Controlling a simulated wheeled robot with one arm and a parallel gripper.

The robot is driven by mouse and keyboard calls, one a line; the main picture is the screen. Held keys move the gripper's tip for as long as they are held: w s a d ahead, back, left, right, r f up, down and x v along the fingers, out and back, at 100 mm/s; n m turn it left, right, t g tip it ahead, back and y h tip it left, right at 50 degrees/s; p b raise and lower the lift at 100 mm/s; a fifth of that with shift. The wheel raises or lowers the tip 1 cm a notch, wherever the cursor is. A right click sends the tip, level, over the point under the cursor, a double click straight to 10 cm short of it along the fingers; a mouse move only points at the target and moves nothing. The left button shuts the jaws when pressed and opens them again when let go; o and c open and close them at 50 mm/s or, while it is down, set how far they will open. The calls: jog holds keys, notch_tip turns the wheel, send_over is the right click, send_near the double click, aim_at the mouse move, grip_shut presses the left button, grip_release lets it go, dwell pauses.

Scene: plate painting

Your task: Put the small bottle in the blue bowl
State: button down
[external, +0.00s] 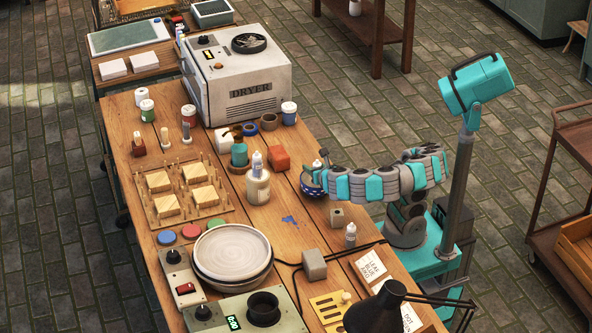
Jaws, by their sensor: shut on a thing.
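The blue bowl (306,190) is dark blue with a pale pattern and sits near the table's right edge. My gripper (318,174) is at the bowl, low over its rim, and partly hides it. The gripper is shut on what looks like the small bottle (317,163); only a small pale tip shows above the fingers. Whether the bottle touches the inside of the bowl cannot be told. A similar small white bottle (350,236) stands upright nearer the front, apart from my gripper.
A white jar (257,187) with a bottle-like top and an orange block (279,158) stand left of the bowl. A small grey-brown block (337,217) is in front. Stacked plates (232,252), a dryer (237,80) and a black lamp (375,310) take up other parts of the table.

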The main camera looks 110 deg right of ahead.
jog(key=shift+c, duration=2.1)
grip_release()
jog(key=shift+r, duration=0.1)
notch_tip(320, 180, up, 7)
jog(key=p, duration=0.4)
